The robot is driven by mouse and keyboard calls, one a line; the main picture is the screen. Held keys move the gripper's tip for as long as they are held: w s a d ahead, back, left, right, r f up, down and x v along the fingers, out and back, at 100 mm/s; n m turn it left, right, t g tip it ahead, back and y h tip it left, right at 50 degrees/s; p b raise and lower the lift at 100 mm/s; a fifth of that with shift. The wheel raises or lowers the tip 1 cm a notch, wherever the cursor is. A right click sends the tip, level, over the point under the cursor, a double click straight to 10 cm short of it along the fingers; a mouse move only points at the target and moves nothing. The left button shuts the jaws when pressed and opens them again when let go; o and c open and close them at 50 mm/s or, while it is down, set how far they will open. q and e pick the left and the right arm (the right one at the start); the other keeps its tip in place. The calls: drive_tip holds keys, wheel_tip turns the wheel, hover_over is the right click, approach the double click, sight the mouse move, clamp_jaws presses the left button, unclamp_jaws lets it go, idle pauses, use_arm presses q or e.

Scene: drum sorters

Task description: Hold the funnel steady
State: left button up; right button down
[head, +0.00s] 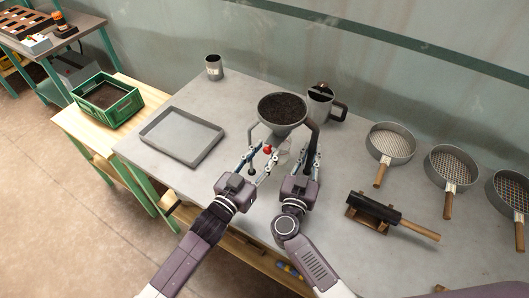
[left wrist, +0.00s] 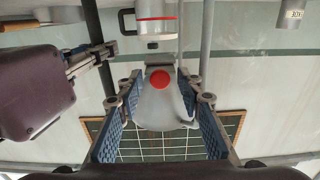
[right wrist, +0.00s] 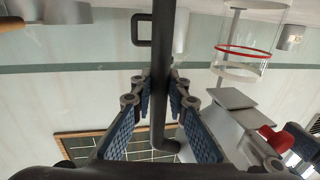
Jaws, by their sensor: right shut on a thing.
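The grey funnel (head: 283,126), full of dark grains, stands upright on a frame at the middle of the table. A dark bent handle (head: 314,137) comes down its right side. My right gripper (head: 314,158) is shut on this handle, which also runs between the fingers in the right wrist view (right wrist: 162,80). My left gripper (head: 258,163) is open by a red knob (head: 267,150) below the funnel. In the left wrist view the red knob (left wrist: 161,78) shows on a grey part between the spread fingers. The spout is partly hidden.
A clear vessel with a red band (left wrist: 157,22) is under the funnel. Sieves (head: 391,155) and a wooden-handled tool (head: 375,207) lie right. A green crate (head: 100,115) is far left.

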use_arm(q)
drive_tip(key=shift+c, duration=0.3)
clamp_jaws()
drive_tip(key=shift+v, duration=0.85)
drive_tip(key=shift+s+a, duration=0.3)
drive_tip(key=shift+s, duration=0.05)
drive_tip(key=shift+o, duration=0.3)
unclamp_jaws()
drive_tip(key=v, duration=1.1)
drive_tip(key=shift+s+a, duration=0.3)
